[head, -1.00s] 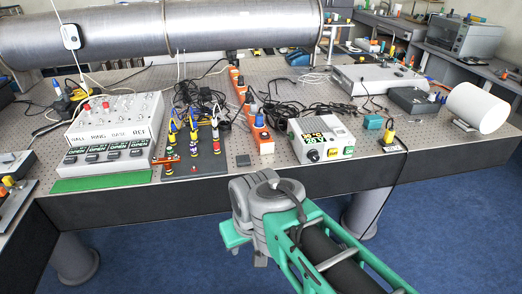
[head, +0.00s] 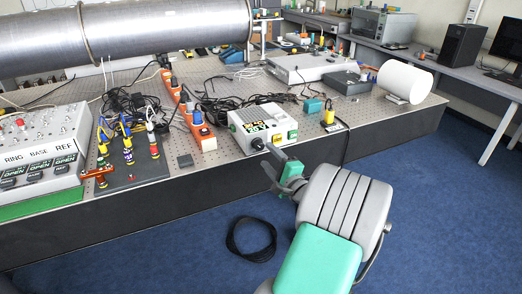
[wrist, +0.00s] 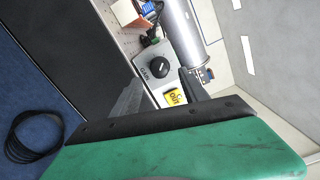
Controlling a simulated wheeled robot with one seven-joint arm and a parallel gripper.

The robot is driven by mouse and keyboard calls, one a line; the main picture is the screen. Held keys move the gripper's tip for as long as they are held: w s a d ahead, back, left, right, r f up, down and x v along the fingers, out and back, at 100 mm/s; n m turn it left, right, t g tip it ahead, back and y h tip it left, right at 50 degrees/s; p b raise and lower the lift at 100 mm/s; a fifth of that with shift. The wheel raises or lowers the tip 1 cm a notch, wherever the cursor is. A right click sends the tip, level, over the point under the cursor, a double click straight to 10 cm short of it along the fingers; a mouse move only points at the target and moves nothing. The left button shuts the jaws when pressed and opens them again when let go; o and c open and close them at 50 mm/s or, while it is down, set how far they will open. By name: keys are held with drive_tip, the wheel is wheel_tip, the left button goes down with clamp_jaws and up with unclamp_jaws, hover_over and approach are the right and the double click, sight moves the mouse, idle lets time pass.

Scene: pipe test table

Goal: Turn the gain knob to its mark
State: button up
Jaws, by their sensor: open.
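In the wrist view the knob (wrist: 159,67) sits beside the word GAIN on a pale panel. Its pointer and mark are too small to read surely. My gripper (head: 273,166) is just in front of the box, close to the knob. In the wrist view its two dark fingers (wrist: 160,88) are apart, with the knob seen beyond and between them. The gripper is open and holds nothing.
A yellow plug (head: 329,117) stands to the right. A coiled black cable (head: 251,239) lies on the floor.

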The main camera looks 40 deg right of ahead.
sight(261, 147)
drive_tip(key=x, duration=0.6)
drive_tip(key=shift+p, duration=0.35)
drive_tip(key=shift+c, duration=0.5)
clamp_jaws()
